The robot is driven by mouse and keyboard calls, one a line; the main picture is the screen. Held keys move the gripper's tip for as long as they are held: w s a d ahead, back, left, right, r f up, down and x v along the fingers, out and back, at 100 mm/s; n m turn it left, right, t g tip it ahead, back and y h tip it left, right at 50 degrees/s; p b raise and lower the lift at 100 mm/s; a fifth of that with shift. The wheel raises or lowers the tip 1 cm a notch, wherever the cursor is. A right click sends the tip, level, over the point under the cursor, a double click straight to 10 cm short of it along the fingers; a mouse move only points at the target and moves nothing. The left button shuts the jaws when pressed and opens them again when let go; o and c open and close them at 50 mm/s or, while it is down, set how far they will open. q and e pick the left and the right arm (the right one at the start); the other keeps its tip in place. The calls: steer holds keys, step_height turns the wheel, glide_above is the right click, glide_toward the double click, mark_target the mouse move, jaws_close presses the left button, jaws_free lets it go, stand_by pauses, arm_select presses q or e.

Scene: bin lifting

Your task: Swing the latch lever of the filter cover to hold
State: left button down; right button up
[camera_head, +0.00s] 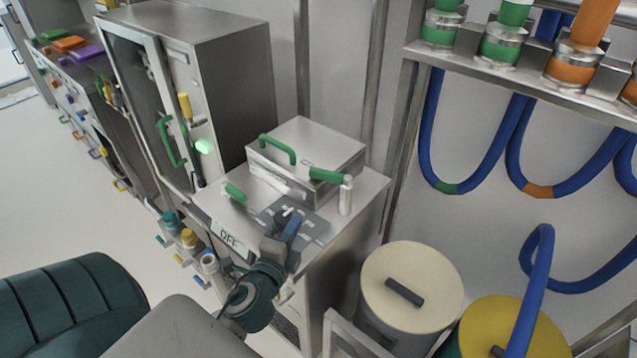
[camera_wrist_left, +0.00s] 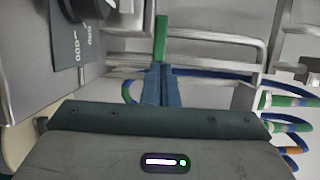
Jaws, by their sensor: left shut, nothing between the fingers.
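The filter cover (camera_head: 318,140) is a grey metal box lid with a green bar handle (camera_head: 277,149) on top of a low cabinet. A green lever (camera_head: 327,175) points left from a pale upright post (camera_head: 346,196) at the cover's front right corner. A second short green grip (camera_head: 235,192) is at the front left. My left gripper (camera_head: 293,221) is shut and empty above the dark marked plate, in front of the cover. In the left wrist view its blue fingers (camera_wrist_left: 161,84) are together, with a green bar (camera_wrist_left: 160,38) beyond the tips; contact cannot be told. My right gripper is not in view.
The dark plate (camera_head: 312,232) lies on the cabinet top (camera_head: 368,190). A tall cabinet (camera_head: 225,80) stands at the back left. A cream-lidded drum (camera_head: 420,280) and a yellow-lidded drum (camera_head: 510,325) stand right. Blue hoses (camera_head: 433,140) hang from a rack. Floor at left is clear.

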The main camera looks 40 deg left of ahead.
arm_select(q)
steer(key=p, duration=0.5)
glide_toward(323, 177)
steer(key=x, duration=0.5)
steer(key=shift+w+a+r, duration=0.1)
steer(key=shift+w, duration=0.25)
steer(key=shift+w+a+p, duration=0.15)
steer(key=shift+w+p, duration=0.15)
steer(key=shift+w, duration=0.2)
